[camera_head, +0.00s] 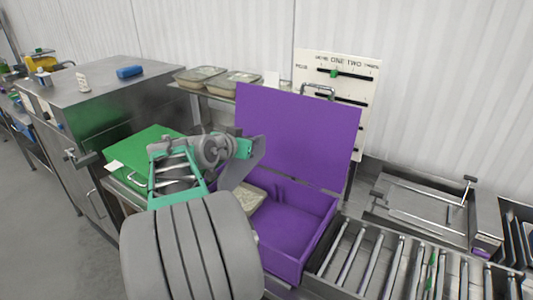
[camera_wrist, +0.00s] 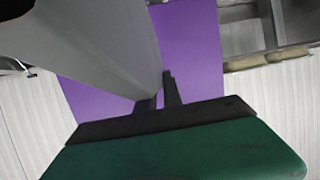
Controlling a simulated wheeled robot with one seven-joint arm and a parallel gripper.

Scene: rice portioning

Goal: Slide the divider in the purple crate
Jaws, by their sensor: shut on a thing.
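The purple crate (camera_head: 318,240) stands open in the middle of the head view, with its purple lid (camera_head: 300,130) raised behind it. My gripper (camera_head: 243,148) is at the crate's left side, above its rim level. It is shut on a grey flat panel, which I take to be the divider (camera_head: 240,170). The panel slants down toward the crate's left part; my arm hides its lower end. In the wrist view the divider (camera_wrist: 95,35) fills the upper left, and my gripper's dark fingers (camera_wrist: 162,92) close at its edge. The lid also shows there (camera_wrist: 195,45).
A food container (camera_head: 250,198) sits at the crate's left, partly hidden. A green lid or board (camera_head: 140,150) lies to the left. A roller conveyor (camera_head: 385,265) runs to the right. Filled trays (camera_head: 232,80) stand on a shelf behind, beside a white slider board (camera_head: 365,85). The crate's right part looks empty.

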